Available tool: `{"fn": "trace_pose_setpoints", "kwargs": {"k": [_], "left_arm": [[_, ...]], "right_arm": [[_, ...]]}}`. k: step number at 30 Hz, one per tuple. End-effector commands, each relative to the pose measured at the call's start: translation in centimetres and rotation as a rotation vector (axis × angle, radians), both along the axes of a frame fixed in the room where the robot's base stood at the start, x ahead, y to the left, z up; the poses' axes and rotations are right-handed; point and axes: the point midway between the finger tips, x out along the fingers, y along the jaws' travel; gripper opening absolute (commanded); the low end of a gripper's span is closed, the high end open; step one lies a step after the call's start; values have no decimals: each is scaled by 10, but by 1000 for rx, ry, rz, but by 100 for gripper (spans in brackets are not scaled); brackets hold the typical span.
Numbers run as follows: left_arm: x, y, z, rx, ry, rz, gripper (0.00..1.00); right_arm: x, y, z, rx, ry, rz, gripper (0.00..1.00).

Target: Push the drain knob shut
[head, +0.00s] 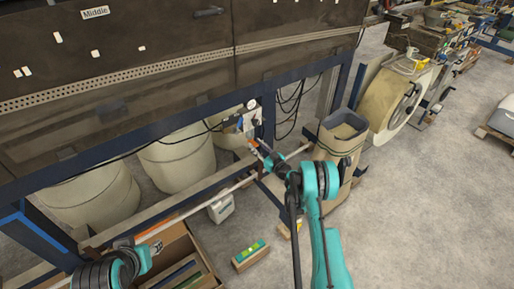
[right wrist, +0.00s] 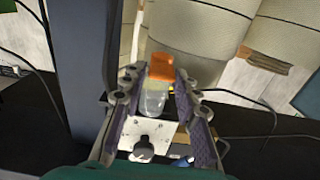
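The drain knob (right wrist: 160,67) is a small orange piece on the end of a clear bowl (right wrist: 154,102) in the right wrist view. My right gripper (right wrist: 157,74) is open, with one finger on each side of the knob. A narrow gap shows by the fingers, and I cannot tell whether either touches it. In the head view, my right gripper (head: 262,150) reaches to the small fittings panel (head: 250,119) under the machine. The knob is too small to make out surely there.
A metal plate with a black knob (right wrist: 144,148) is beside the bowl. Blue frame posts (head: 268,118) and hanging black cables (head: 290,100) are close by. Large pale barrels (head: 178,160) stand behind. A bin (head: 341,140) stands to the right, and an open cardboard box (head: 170,245) is lower left.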

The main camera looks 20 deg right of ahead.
Motion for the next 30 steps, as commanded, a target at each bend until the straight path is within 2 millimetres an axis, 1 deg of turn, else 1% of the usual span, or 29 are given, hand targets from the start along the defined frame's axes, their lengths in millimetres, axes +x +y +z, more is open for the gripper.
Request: {"fn": "trace_pose_setpoints", "kwargs": {"k": [11,14,21,24,27,30], "left_arm": [[0,0,0,0,0,0,40],[0,0,0,0,0,0,40],[0,0,0,0,0,0,40],[0,0,0,0,0,0,40],[0,0,0,0,0,0,40],[0,0,0,0,0,0,40]], "right_arm": [[-3,-1,-1,-2,0,0,47],[-12,-5,-1,-2,0,-2,47],[-51,-19,0,-1,1,-1,47],[-63,-23,-1,-1,1,-1,47],[-69,-26,-1,-1,1,0,47],[-71,-26,-1,-1,1,1,47]]}}
